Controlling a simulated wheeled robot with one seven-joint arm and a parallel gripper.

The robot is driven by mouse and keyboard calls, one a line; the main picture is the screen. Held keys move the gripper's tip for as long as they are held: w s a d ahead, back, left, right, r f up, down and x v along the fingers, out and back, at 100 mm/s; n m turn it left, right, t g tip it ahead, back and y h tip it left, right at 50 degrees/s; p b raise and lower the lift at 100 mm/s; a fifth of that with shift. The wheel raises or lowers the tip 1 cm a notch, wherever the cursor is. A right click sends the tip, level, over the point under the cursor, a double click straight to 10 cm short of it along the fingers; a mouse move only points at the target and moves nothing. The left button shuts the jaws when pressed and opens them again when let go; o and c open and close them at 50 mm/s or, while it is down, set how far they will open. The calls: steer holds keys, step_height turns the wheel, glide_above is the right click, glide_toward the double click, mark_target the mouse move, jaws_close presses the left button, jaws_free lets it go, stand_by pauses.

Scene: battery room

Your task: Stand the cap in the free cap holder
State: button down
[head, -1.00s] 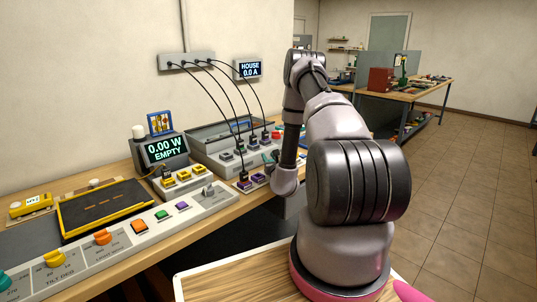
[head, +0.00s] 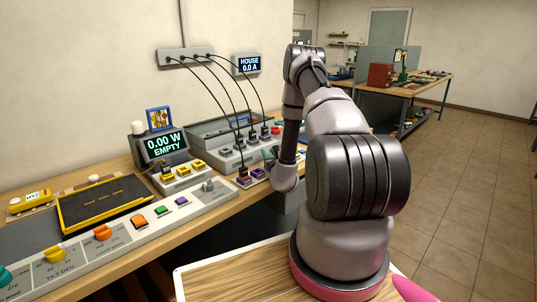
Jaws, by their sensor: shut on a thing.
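My gripper (head: 269,154) shows only in part, as a small dark shape left of my wrist, low over the right part of the bench. It is shut, but the cap in it cannot be made out at this size. Small purple pieces (head: 258,172) sit in a pale low holder (head: 230,186) just below and left of the gripper. Several yellow pieces (head: 184,170) stand in another pale holder further left. I cannot tell which cap holder is free; part of that area is hidden behind my arm.
A display reading 0.00 W EMPTY (head: 164,146) stands behind the yellow pieces. A grey unit (head: 205,128) with black plugs and hanging cables is near the gripper. A long control panel (head: 130,232) lines the bench front. The tiled floor (head: 460,200) at right is clear.

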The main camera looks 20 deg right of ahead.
steer(key=shift+f, duration=0.6)
stand_by(0.3)
steer(key=c, duration=0.8)
jaws_free()
steer(key=shift+s+a, duration=0.3)
steer(key=shift+s, duration=1.5)
steer(key=shift+s+a, duration=0.35)
steer(key=shift+s, duration=1.5)
steer(key=shift+s+a, duration=0.3)
steer(key=shift+s, duration=1.5)
